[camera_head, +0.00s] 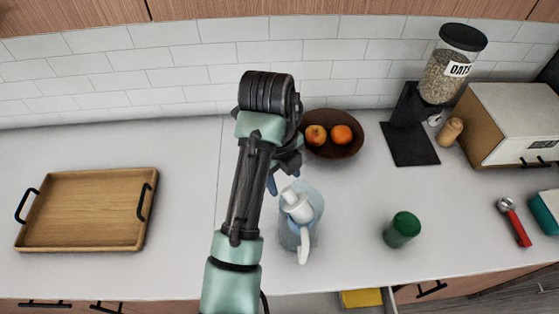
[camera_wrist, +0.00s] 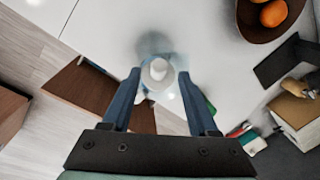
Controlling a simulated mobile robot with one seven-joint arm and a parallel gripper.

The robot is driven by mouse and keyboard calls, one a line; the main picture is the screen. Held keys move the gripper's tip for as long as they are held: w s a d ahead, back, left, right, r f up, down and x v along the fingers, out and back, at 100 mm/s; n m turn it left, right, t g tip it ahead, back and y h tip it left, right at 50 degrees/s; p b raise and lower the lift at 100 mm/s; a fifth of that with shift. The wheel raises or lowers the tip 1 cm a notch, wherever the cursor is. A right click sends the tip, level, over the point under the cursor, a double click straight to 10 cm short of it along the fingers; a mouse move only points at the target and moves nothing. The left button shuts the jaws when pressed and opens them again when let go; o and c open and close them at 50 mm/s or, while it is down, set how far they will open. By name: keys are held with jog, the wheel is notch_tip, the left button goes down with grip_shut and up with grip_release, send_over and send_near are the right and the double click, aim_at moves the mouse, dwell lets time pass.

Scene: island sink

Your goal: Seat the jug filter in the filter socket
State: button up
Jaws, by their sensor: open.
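The translucent blue jug (camera_head: 308,226) stands on the counter in front of my arm, its white handle (camera_head: 304,246) toward the front edge. The white jug filter (camera_head: 297,206) shows at the top of the jug; I cannot tell how deep it sits, and the filter socket cannot be made out. My gripper (camera_head: 283,175) is open, just behind and above the filter in the head view. In the wrist view the blue fingers of my gripper (camera_wrist: 159,75) are spread, with the white filter (camera_wrist: 158,69) showing between their tips. I see no clear contact.
A wooden tray (camera_head: 87,210) lies left. An open drawer (camera_head: 360,299) is below the front edge.

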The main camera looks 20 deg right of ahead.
notch_tip(320, 180, up, 9)
jog(key=a+p, duration=0.1)
jog(key=p, duration=0.2)
jog(key=shift+a+f, duration=0.15)
dwell(0.3)
